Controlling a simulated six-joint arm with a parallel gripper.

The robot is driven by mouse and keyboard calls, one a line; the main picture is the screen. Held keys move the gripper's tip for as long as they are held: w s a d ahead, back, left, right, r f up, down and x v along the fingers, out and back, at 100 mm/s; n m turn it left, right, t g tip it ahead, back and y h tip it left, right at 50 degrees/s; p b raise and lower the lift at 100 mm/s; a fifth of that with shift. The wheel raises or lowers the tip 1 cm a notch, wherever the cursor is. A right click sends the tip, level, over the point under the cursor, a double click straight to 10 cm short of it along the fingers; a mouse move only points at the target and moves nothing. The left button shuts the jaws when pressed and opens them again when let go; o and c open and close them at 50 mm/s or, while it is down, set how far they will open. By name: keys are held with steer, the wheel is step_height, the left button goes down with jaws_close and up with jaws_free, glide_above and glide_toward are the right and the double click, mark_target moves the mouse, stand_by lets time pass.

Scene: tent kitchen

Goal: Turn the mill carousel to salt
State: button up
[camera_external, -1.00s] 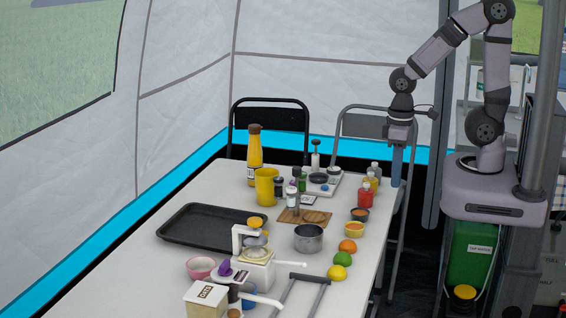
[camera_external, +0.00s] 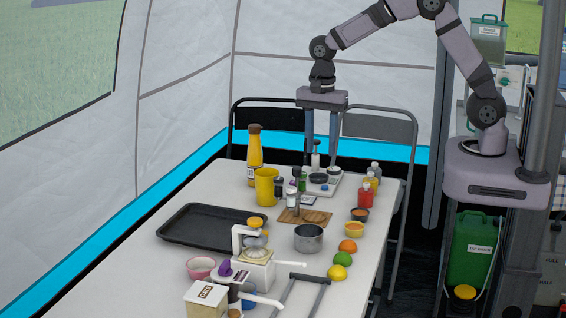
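A tight cluster of small mills or jars (camera_external: 292,198) stands mid-table, with dark, clear and green bodies. It looks like the mill carousel, but its base is mostly hidden and I cannot read labels or tell which is salt. My gripper (camera_external: 322,155) points straight down above the far part of the table, to the right of and higher in the picture than the cluster. Its two long blue-grey fingers are spread apart with nothing visibly held.
A grey scale-like device (camera_external: 322,188) is below my gripper. A yellow mug (camera_external: 266,188) and tall yellow bottle (camera_external: 255,158) stand left of the cluster. A wooden board (camera_external: 316,217) lies in front. Red bottle (camera_external: 365,194) and fruit line the right edge. A black tray (camera_external: 190,232) is left.

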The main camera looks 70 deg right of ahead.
mark_target(297, 168)
steer(key=shift+w+r+m+p, duration=0.15)
steer(key=shift+w+m+p, duration=0.2)
steer(key=shift+w+m, duration=1.45)
steer(key=shift+w+r+m+p, duration=0.1)
steer(key=shift+w+m+p, duration=0.2)
steer(key=shift+w+m, duration=1.5)
steer(key=shift+m, duration=0.3)
steer(key=shift+s+f+p, duration=0.15)
steer(key=shift+f+p, duration=0.55)
steer(key=shift+f, duration=1.15)
steer(key=shift+s+f+p, duration=0.15)
steer(key=shift+f+p, duration=0.5)
steer(key=shift+f, duration=1.15)
steer(key=shift+c, duration=0.6)
jaws_close()
